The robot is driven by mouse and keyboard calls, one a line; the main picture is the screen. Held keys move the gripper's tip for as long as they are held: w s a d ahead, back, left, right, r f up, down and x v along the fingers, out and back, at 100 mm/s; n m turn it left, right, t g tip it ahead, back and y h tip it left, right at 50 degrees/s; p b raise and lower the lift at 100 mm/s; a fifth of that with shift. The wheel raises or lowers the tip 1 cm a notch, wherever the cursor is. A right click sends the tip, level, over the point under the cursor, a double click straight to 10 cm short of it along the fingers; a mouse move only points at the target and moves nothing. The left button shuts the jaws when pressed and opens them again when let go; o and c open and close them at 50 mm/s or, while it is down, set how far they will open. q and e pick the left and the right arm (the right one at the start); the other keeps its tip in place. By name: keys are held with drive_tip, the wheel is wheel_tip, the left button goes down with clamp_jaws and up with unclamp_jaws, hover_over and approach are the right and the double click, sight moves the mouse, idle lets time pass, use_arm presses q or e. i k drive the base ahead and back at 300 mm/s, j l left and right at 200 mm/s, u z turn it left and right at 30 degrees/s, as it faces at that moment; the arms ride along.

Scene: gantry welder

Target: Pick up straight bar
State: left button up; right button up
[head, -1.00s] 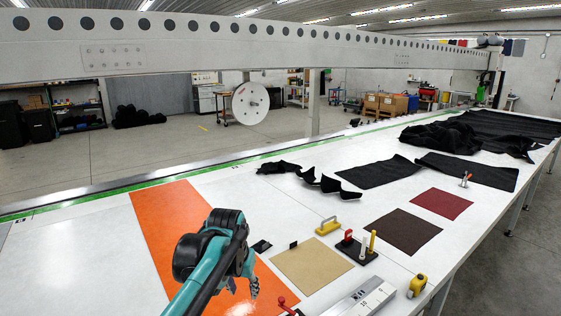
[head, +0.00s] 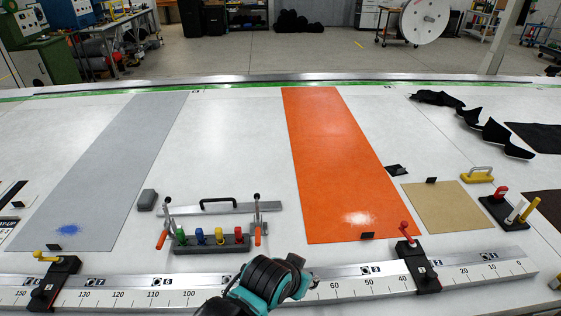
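A straight grey metal bar (head: 213,209) with a black arched handle lies flat on the white table, left of the orange strip (head: 334,145). A red-handled toggle clamp stands at each end, and a dark block (head: 205,244) with coloured knobs lies in front. A long graduated straight rail (head: 356,286) runs along the near edge under two dark clamps. My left arm's end (head: 285,280) shows in front of the handled bar and hides part of the rail. Its fingertips cannot be made out, and I see nothing held. My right gripper is not in view.
The near clamps (head: 53,283) and (head: 417,265) stand up from the rail. A grey strip (head: 115,160) lies left, and a tan sheet (head: 446,206) right. A dark post holder (head: 504,212) stands at right. White table between the strips is clear behind the bar.

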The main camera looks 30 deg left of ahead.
sight(179, 210)
drive_tip(key=u, duration=1.65)
drive_tip(key=l+z, duration=0.15)
drive_tip(key=z, duration=0.2)
drive_tip(key=i+l+z, duration=0.15)
drive_tip(key=z, duration=0.2)
drive_tip(key=i+l+z, duration=0.1)
drive_tip(key=z, duration=0.25)
